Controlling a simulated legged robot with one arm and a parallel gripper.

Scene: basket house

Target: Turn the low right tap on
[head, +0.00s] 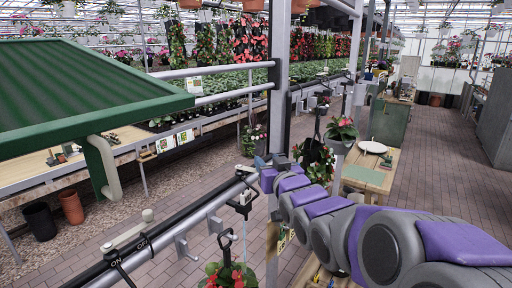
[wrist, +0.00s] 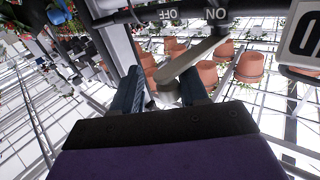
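In the wrist view a grey tap lever (wrist: 200,56) runs from a black pipe (wrist: 135,16) marked OFF and ON down to a round knob (wrist: 170,97). My gripper (wrist: 162,88) is open, with one finger on each side of the knob; I cannot tell whether either finger touches it. In the head view my gripper (head: 262,163) is at the right end of the black pipe, by the post, and its fingers are small and partly hidden. Another tap lever (head: 128,234) with a round knob shows farther left on the pipe, beside ON and OFF marks.
A green ridged panel (head: 85,85) fills the upper left. A grey metal post (head: 279,100) stands right behind my gripper. Hanging plants (head: 228,272) are below the pipe. A wooden table (head: 370,172) stands beyond my arm. The brick aisle (head: 440,165) at right is clear.

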